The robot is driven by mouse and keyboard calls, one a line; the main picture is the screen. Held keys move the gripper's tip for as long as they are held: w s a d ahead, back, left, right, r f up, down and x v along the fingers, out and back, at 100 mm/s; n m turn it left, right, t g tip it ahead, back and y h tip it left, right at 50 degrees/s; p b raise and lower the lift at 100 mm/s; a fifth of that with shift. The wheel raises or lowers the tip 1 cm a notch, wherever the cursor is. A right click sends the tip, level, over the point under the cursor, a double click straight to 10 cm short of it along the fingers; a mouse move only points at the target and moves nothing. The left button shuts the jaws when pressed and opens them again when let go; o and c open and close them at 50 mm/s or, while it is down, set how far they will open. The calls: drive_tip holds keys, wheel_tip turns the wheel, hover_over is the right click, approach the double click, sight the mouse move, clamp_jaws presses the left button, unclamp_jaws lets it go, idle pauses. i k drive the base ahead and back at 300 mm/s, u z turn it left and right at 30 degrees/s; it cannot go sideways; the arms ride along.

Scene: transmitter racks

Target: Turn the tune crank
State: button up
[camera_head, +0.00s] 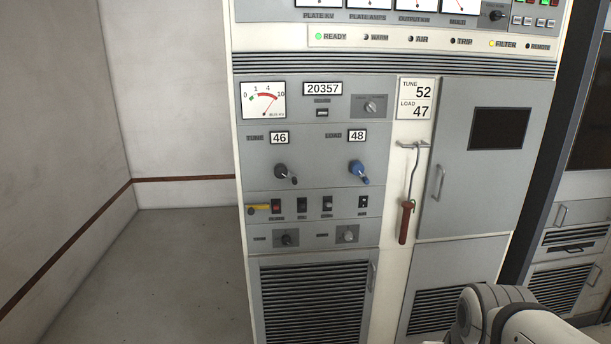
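The tune crank (283,171) is a dark grey round knob with a small handle pointing to the lower right, on the rack's grey panel. The TUNE counter (279,138) above it reads 46. The blue load crank (357,170) is to its right, under a LOAD counter (357,135) reading 48. A white card (416,99) reads TUNE 52, LOAD 47. Part of my arm shows at the lower right, away from the cranks. My gripper is not in view.
A hook with a red handle (406,222) hangs on the white strip right of the cranks. A row of small switches with a yellow lever (258,208) lies below them. A door handle (437,183) sticks out at right. The floor (190,270) at left is clear.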

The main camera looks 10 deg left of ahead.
sight(281, 171)
drive_tip(key=u, duration=0.05)
drive_tip(key=i, duration=1)
